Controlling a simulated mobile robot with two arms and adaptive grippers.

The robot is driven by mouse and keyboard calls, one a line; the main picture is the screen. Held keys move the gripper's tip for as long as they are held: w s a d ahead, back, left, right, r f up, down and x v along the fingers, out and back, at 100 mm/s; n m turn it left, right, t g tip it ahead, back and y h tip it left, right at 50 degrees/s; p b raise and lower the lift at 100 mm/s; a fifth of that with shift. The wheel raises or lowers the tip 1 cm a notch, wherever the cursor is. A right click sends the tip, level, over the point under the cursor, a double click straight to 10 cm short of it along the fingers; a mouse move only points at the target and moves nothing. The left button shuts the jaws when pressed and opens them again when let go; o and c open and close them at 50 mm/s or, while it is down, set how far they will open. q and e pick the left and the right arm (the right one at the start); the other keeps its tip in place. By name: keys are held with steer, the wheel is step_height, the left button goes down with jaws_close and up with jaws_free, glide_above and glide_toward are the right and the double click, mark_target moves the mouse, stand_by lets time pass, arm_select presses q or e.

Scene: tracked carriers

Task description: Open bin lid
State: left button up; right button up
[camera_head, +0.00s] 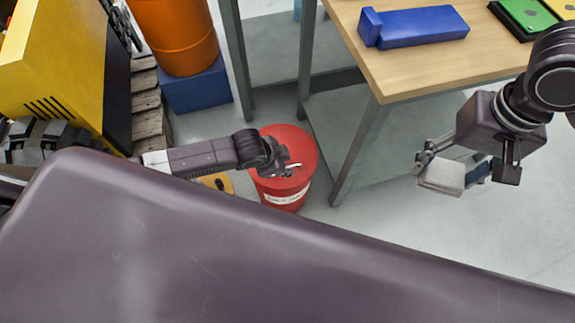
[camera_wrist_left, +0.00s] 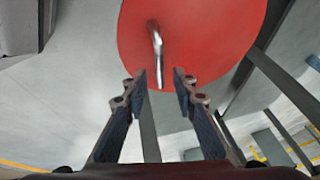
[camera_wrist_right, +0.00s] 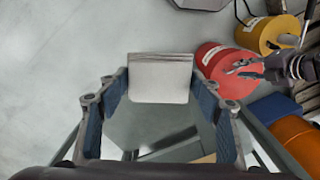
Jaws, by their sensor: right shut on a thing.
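A round red bin (camera_head: 287,190) stands on the floor beside the table, with its red lid (camera_wrist_left: 205,35) on top and a metal bar handle (camera_wrist_left: 157,45) on the lid. My left gripper (camera_head: 285,168) is over the lid; in the left wrist view its fingers (camera_wrist_left: 159,78) are apart, with the handle's end close to the gap between the tips and nothing gripped. The bin also shows in the right wrist view (camera_wrist_right: 210,52).
A wooden table (camera_head: 400,70) carries a blue block-like tool (camera_head: 420,27) and a green tray (camera_head: 525,14). An orange drum (camera_head: 178,35) stands on a blue box (camera_head: 195,88). A yellow bin (camera_wrist_right: 262,32) is near the red one. Open floor lies at right.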

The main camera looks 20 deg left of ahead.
arm_select(q)
steer(key=shift+w+d+f, duration=0.15)
steer(key=shift+w+f, duration=0.05)
steer(key=shift+f, duration=0.3)
jaws_close()
